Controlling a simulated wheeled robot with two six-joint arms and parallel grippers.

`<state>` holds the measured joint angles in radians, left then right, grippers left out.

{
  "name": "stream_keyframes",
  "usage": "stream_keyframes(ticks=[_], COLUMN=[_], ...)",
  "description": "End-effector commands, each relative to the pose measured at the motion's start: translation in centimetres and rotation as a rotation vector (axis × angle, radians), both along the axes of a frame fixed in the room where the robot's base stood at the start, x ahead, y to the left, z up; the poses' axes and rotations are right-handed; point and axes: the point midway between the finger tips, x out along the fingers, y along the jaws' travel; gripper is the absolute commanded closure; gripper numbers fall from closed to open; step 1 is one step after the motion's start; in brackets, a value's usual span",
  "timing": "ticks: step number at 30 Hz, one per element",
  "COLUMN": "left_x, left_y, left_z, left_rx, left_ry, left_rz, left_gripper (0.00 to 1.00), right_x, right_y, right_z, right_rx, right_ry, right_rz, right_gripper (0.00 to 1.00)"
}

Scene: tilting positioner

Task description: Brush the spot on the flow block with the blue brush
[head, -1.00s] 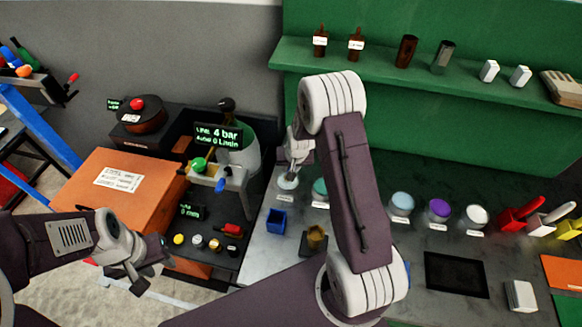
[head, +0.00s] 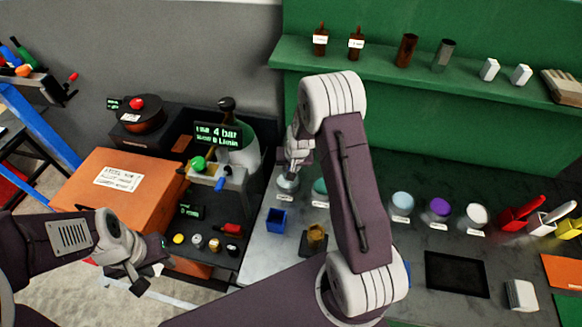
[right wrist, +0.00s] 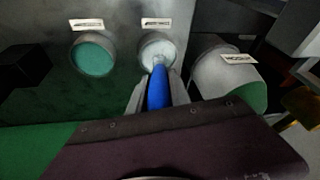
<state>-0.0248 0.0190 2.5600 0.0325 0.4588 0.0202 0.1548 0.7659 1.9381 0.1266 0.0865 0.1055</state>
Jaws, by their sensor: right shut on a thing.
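My right gripper (right wrist: 157,88) is shut on the blue brush (right wrist: 158,90). The brush points into a jar of pale paste (right wrist: 158,53), its tip at or in the contents; the exact contact is hard to tell. In the head view this jar (head: 287,185) stands at the left end of the jar row, with my right gripper (head: 295,152) just above it, partly hidden by my arm. A brass-coloured block (head: 316,236), perhaps the flow block, sits on a dark pad; no spot can be made out. My left gripper (head: 150,268) appears open and empty at lower left.
A teal jar (right wrist: 93,56) stands beside the pale one. An empty-looking blue holder (head: 276,221) is left of the brass block. Purple (head: 439,209) and white (head: 476,215) jars stand farther right. A dark plate (head: 456,274) lies on the bench. An orange box (head: 115,195) is at left.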

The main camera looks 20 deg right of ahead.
Motion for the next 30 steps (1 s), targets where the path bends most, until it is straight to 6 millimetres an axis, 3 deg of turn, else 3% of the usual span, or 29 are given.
stream_keyframes(ticks=[11, 30], left_x=[0.0, 0.0], left_y=[0.0, 0.0], left_z=[0.5, 6.2], left_rx=[0.000, 0.000], left_ry=[0.000, 0.000], left_rz=[0.000, 0.000], left_gripper=[0.64, 0.64], right_x=[-0.1, 0.0], right_y=[0.0, 0.0], right_z=[0.5, 6.9], right_rx=[0.001, 0.000], right_ry=[0.004, 0.001], right_rz=[0.000, 0.000], right_gripper=[1.00, 1.00])
